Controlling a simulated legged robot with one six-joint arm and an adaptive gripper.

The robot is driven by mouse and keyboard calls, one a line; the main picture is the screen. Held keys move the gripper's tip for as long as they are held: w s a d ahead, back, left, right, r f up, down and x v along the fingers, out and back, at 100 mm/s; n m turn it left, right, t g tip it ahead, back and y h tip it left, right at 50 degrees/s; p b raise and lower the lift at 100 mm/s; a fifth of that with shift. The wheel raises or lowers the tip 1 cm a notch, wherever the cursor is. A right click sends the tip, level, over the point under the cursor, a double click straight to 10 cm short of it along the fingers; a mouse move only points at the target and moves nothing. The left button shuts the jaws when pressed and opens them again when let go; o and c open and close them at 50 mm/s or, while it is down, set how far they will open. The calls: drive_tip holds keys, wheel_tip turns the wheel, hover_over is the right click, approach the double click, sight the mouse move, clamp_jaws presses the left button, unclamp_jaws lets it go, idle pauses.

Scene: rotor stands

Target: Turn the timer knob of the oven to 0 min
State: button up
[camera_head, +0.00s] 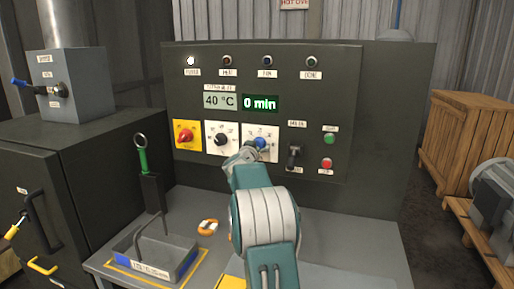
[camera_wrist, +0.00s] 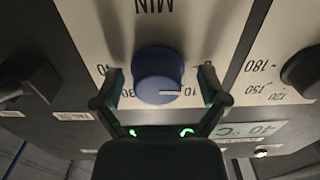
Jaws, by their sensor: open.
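The blue timer knob (camera_head: 261,143) sits on a white dial plate on the oven's control panel, below the green display (camera_head: 260,103) that reads "0 min". My gripper (camera_head: 246,153) is at the knob, its fingertips partly hidden by the arm. In the wrist view, which is upside down, the knob (camera_wrist: 157,65) lies between the fingers of my gripper (camera_wrist: 160,83). The fingers are spread, one on each side, with visible gaps to the knob. A white mark on the knob's face points to the right in that view.
A black temperature knob (camera_head: 221,140) is just left of the timer knob, with a red switch (camera_head: 185,135) beyond it. A black lever (camera_head: 293,155) and green (camera_head: 330,139) and red buttons (camera_head: 326,163) are to the right. A grey tray (camera_head: 180,268) stands on the bench below.

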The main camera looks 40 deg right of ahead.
drive_tip(key=v, duration=1.2)
drive_tip(key=shift+f, duration=0.1)
drive_tip(key=shift+m, duration=0.5)
drive_tip(key=x, duration=1.1)
drive_tip(key=shift+w+d, duration=0.1)
drive_tip(key=shift+d, duration=0.2)
drive_tip(key=shift+c, duration=0.3)
drive_tip(key=c, duration=1.1)
